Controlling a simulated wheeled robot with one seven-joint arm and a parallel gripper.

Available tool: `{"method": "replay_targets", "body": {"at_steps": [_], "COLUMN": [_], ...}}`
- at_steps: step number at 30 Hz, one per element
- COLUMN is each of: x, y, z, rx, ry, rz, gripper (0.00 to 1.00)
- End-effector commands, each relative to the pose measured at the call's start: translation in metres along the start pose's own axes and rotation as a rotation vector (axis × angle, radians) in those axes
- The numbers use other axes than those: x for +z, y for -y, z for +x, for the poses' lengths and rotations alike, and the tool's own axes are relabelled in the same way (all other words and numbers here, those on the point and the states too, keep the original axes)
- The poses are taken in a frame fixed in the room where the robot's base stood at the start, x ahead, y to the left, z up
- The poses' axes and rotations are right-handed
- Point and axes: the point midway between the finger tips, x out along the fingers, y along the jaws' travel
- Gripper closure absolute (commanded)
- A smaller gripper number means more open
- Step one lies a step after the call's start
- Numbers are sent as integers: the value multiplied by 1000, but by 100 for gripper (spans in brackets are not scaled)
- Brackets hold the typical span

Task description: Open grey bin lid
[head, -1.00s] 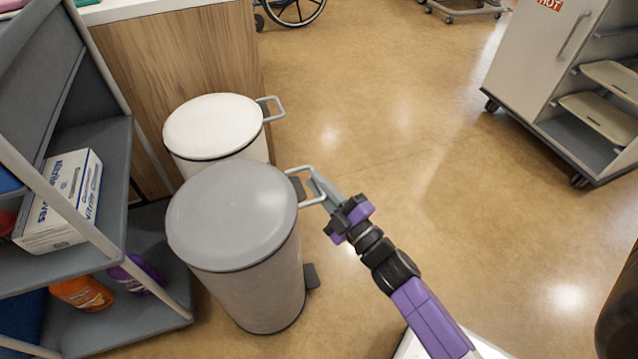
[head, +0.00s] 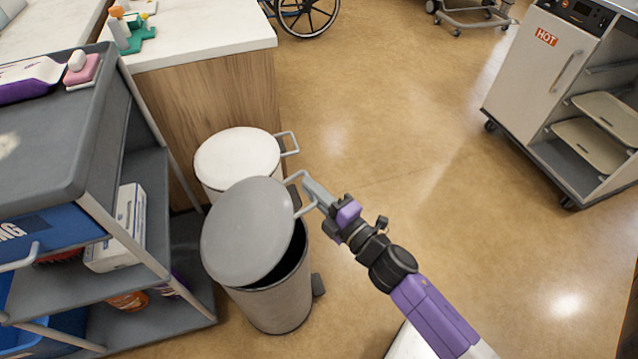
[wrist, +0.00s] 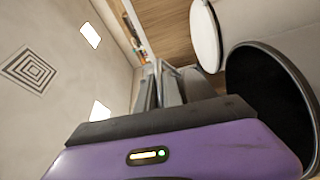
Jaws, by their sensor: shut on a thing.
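The grey bin (head: 278,303) stands on the floor in the head view. Its grey lid (head: 245,232) is tilted up, with a dark gap showing between lid and rim at the front right. The lid's handle (head: 297,182) sticks out at its upper right. My gripper (head: 314,194) is shut on this handle. In the wrist view my gripper's fingers (wrist: 158,90) point away from the camera, and the open dark mouth of a bin (wrist: 268,105) shows at the right. The exact grip on the handle is hard to see there.
A white bin (head: 237,158) stands just behind the grey one, beside a wooden cabinet (head: 215,95). A grey shelf cart (head: 95,140) is close on the left. A food cart (head: 545,85) stands at the right. The floor (head: 410,150) between is clear.

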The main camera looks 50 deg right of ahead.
Motion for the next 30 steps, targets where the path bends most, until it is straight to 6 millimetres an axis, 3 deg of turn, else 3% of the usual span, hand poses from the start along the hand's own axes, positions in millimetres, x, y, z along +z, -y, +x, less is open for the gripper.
{"method": "replay_targets", "body": {"at_steps": [1, 9, 20, 30], "x": [-8, -35, -85, -148], "y": [-18, -57, -101, -135], "z": [2, 14, 34, 59], "rx": [-11, -65, -145, -228], "ry": [-5, -7, -10, -12], "rz": [-22, -161, -358, -570], "gripper": [100, 100, 100, 100]}}
